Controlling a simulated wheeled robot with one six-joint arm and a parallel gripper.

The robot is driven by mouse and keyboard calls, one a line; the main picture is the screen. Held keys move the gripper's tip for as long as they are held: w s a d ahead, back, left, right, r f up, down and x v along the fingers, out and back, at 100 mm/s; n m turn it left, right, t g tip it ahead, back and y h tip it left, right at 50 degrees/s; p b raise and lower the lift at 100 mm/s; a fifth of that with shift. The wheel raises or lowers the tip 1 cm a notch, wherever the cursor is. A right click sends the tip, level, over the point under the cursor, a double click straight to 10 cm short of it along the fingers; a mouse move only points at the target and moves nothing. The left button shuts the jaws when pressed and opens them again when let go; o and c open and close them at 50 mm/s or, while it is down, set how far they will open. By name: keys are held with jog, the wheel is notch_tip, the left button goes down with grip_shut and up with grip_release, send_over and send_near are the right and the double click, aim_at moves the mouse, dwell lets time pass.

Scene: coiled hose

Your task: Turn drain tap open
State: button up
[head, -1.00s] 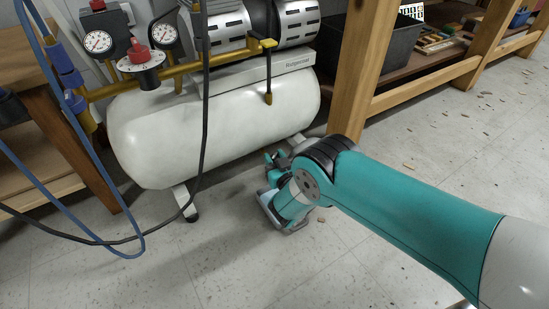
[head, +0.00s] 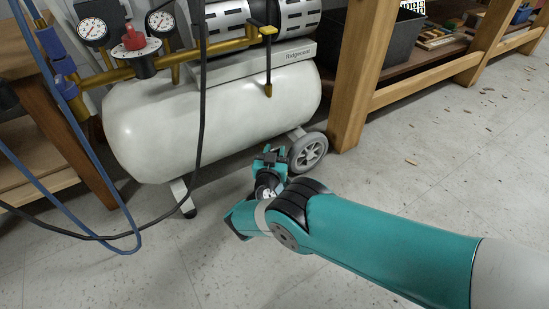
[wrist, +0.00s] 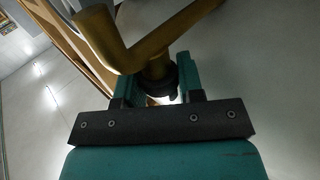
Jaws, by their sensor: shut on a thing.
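The drain tap (wrist: 152,62) is a brass fitting with a bar-like part across it and a dark collar below. In the wrist view it stands between the two teal fingers of my gripper (wrist: 158,75), which is shut on it. In the head view my gripper (head: 268,156) points up at the underside of the white compressor tank (head: 200,125), near its right end. The tap cannot be made out there, and whether it has turned cannot be told.
A grey wheel (head: 308,152) is close to the right of my gripper. A wooden bench leg (head: 350,90) stands beyond it. A black cable (head: 202,90) and a blue hose (head: 70,215) hang at the left. The floor at right is clear, with small chips.

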jog(key=shift+m+h+b, duration=0.4)
jog(key=shift+h, duration=0.2)
jog(key=shift+f, duration=0.1)
jog(key=o, duration=0.9)
jog(key=shift+s, duration=0.1)
jog(key=shift+p+v, duration=4.6)
jog(key=shift+v, duration=1.3)
